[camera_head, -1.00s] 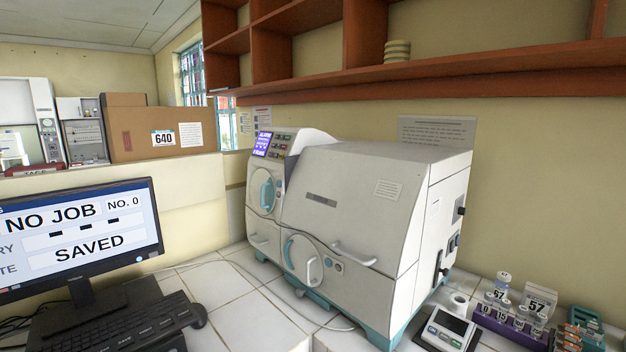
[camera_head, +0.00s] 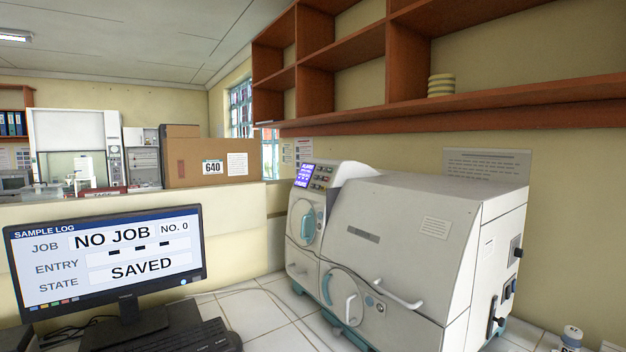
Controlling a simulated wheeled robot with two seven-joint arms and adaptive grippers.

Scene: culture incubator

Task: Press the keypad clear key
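The culture incubator (camera_head: 420,245) is a large white and teal machine standing on the tiled counter at centre right. Its small keypad (camera_head: 322,177) is at the upper left of its front, beside a lit blue-purple display (camera_head: 303,175). The keys are too small to read, so I cannot tell which one is the clear key. The incubator's doors look shut. Neither of my grippers is in view.
A monitor (camera_head: 105,258) on the left reads "NO JOB", "NO. 0" and "SAVED", with a keyboard (camera_head: 205,338) below it. Tiled counter (camera_head: 265,310) lies clear between monitor and incubator. Wooden shelves (camera_head: 350,110) overhang the incubator. A cardboard box (camera_head: 205,175) stands behind the low wall.

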